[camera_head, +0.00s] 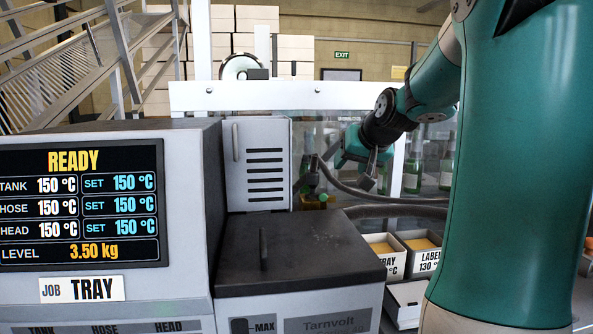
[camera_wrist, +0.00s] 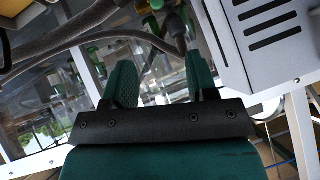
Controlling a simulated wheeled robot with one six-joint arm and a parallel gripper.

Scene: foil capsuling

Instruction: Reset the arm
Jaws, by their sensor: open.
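My gripper (camera_head: 364,176) is at the end of my green arm, behind and to the right of the grey machine, and points down and to the left. In the wrist view my gripper (camera_wrist: 160,68) shows two green ribbed fingers spread apart, with nothing held between them. A dark hose (camera_head: 390,197) runs close below the gripper in the head view. In the wrist view the hose (camera_wrist: 88,35) crosses just beyond the fingertips; I cannot tell whether they touch it.
The machine's display (camera_head: 78,205) reads READY. Its dark lid (camera_head: 300,246) is down. A vented cabinet (camera_head: 257,163) stands left of my gripper. White bins (camera_head: 422,262) with tan contents stand at lower right. Green bottles (camera_head: 447,160) stand behind a clear panel.

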